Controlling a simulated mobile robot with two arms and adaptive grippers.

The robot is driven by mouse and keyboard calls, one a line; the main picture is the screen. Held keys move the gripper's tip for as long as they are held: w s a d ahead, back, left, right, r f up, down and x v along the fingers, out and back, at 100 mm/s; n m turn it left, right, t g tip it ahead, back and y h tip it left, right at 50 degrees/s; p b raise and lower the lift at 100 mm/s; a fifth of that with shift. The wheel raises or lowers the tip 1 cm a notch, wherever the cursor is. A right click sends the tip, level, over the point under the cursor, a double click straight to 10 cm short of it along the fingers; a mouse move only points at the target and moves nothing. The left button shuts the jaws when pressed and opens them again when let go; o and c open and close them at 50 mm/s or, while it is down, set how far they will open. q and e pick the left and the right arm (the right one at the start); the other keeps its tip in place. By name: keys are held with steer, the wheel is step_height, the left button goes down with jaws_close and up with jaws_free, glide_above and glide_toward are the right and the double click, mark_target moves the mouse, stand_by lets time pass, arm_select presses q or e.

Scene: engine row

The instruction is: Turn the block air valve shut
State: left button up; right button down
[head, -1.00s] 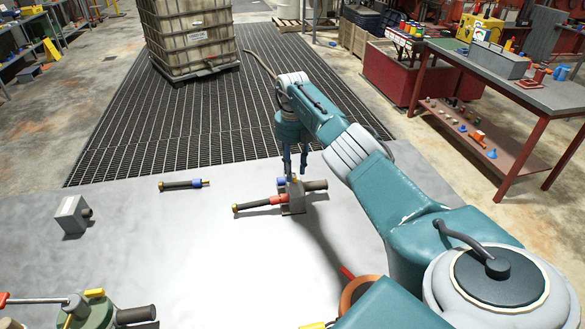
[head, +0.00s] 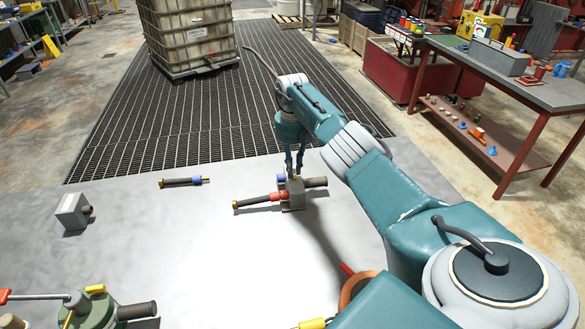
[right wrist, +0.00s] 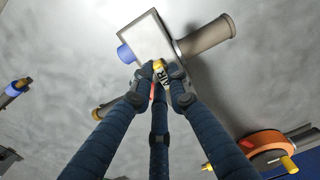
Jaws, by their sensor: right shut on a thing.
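The valve block (head: 293,196), a grey metal block, stands on the grey table in the middle of the head view, with a dark pipe stub (head: 316,182) on its right. It also shows in the right wrist view (right wrist: 150,38), with a blue port on its side. A small yellow handle marked AIR (right wrist: 159,68) sits on the block. My right gripper (head: 294,174) points down over the block, its fingers shut on the yellow handle; the fingertips partly hide it. My left gripper is not in view.
A hose with a red collar (head: 278,197) reaches the block from the left. A loose hose with a blue collar (head: 183,182) lies behind it. A small grey box (head: 71,212) stands left, and a green cylinder with a red lever front left.

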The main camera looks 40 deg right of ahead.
steer(key=shift+m, duration=0.3)
steer(key=m, duration=0.2)
steer(key=shift+d+m+b, duration=0.1)
steer(key=shift+m+b, duration=0.25)
steer(key=shift+m, duration=0.05)
steer(key=m, duration=0.4)
steer(key=shift+r+m, duration=0.1)
steer(key=shift+m, duration=0.2)
steer(key=m+p, duration=0.1)
steer(key=m, duration=0.3)
steer(key=shift+d+m, duration=0.15)
steer(key=shift+m, duration=0.15)
steer(key=m+p, duration=0.1)
steer(key=m, duration=0.3)
steer(key=shift+d+m+p, duration=0.1)
steer(key=shift+m+p, duration=0.3)
